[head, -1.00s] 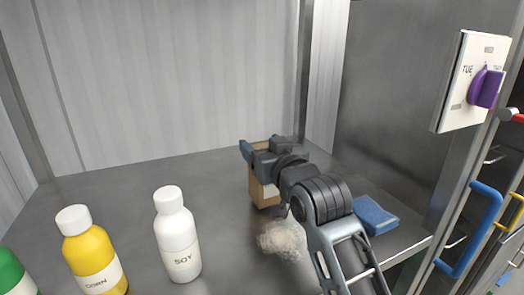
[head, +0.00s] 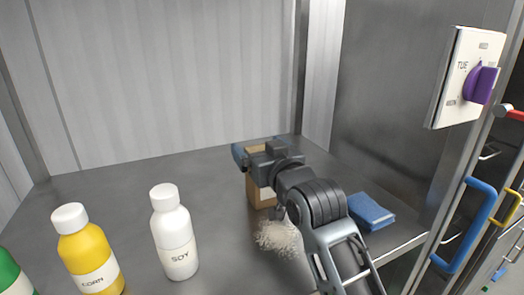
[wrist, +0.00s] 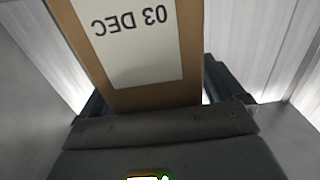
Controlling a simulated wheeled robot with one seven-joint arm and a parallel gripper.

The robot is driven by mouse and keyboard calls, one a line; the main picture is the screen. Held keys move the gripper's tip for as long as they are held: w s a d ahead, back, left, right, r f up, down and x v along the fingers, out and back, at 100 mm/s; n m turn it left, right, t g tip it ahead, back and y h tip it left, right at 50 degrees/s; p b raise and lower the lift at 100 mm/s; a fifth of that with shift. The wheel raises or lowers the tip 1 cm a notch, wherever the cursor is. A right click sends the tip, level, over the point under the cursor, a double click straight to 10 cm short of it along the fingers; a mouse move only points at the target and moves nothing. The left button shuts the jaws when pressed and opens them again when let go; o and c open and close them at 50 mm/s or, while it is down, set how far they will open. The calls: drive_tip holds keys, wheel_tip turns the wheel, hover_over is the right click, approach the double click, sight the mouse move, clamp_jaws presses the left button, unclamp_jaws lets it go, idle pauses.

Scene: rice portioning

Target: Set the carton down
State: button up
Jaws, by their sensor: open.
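The carton (head: 262,192) is a brown box standing on the grey metal counter, partly hidden behind my gripper (head: 240,152) in the head view. In the wrist view the carton (wrist: 190,85) fills the upper middle, with a white label that reads "03 DEC" upside down. My gripper (wrist: 165,100) is open, with a dark finger on each side of the carton. I cannot tell whether either finger touches it.
A pile of rice (head: 280,238) lies on the counter in front of the carton. A blue sponge (head: 371,211) lies to the right. A white SOY bottle (head: 174,235) and a yellow CORN bottle (head: 90,255) stand to the left. The counter's back left is clear.

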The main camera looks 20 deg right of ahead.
drive_tip(key=s+b, duration=0.1)
drive_tip(key=s, duration=1.1)
drive_tip(key=shift+r, duration=0.15)
